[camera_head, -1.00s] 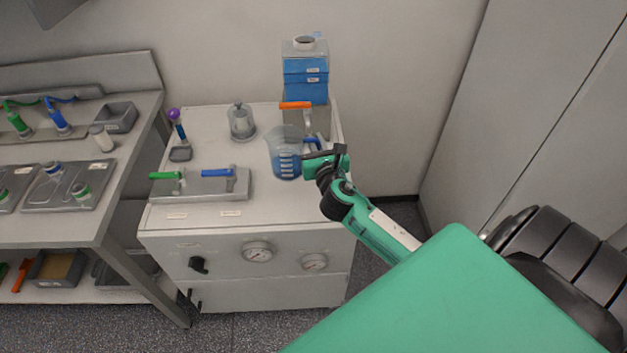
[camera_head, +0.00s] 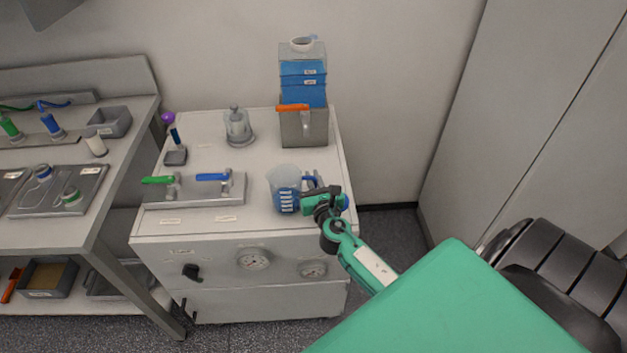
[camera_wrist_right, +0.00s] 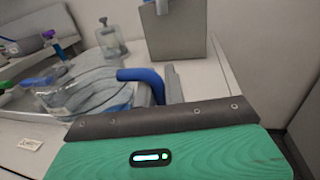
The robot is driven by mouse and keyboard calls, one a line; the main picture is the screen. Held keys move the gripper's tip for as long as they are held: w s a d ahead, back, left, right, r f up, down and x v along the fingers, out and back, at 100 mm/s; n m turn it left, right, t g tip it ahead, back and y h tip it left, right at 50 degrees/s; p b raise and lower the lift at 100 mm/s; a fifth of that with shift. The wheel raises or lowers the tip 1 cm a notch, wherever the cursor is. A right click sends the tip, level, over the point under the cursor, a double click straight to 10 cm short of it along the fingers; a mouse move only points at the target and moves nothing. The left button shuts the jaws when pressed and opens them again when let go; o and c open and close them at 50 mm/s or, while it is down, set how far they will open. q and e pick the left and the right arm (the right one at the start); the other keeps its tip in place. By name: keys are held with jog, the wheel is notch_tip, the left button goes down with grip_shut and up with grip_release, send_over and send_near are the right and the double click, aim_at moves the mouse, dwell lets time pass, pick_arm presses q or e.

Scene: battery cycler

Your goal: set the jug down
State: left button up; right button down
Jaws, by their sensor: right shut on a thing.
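The jug (camera_head: 285,190) is clear with a blue scale and a blue handle. It is at the front right part of the grey cabinet's top (camera_head: 215,218) in the head view. My right gripper (camera_head: 316,194) is at the jug's right side, shut on its handle. In the right wrist view the clear jug body (camera_wrist_right: 85,95) and the blue handle (camera_wrist_right: 145,80) show just beyond the gripper. The jug looks upright; I cannot tell whether its base touches the top. My left gripper is not in view.
Behind the jug stands a grey tank (camera_head: 304,132) with an orange-handled tap and blue container above. A valve plate with green and blue levers (camera_head: 195,195) lies left of the jug. A glass vessel (camera_head: 238,127) stands further back. Bare surface lies between them.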

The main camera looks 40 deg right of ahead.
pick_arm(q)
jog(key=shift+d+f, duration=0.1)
pick_arm(e)
jog(key=shift+f, duration=0.2)
jog(key=c, duration=1.5)
grip_release()
jog(key=shift+r, duration=0.1)
